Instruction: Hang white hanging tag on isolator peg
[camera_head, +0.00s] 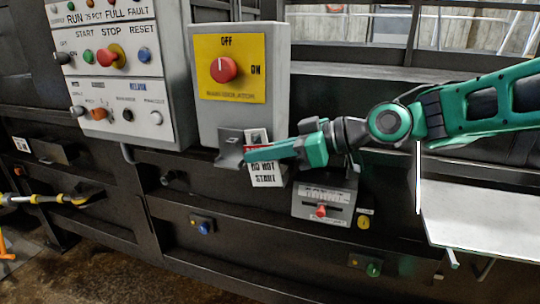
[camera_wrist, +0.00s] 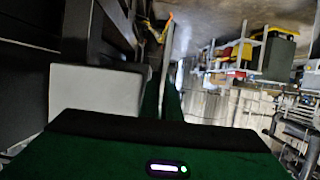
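The white hanging tag (camera_head: 264,179), with a red band and the words "DO NOT START", is upright just below the isolator box. My green gripper (camera_head: 250,155) crosses in front of its middle and hides part of it. In the wrist view the tag (camera_wrist: 166,62) is a thin edge-on strip between two green fingers, which look shut on it. The isolator (camera_head: 276,55) is a grey box with a yellow plate and red knob (camera_head: 224,68). A grey bracket (camera_head: 230,142) sits at its lower edge, left of the tag. I cannot make out the peg itself.
A control panel (camera_head: 110,60) with buttons stands left of the isolator. A grey lever box (camera_head: 325,203) is below my gripper. A pale shelf (camera_head: 485,220) juts out at the right. Yellow-black handles (camera_head: 45,199) are at the far left.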

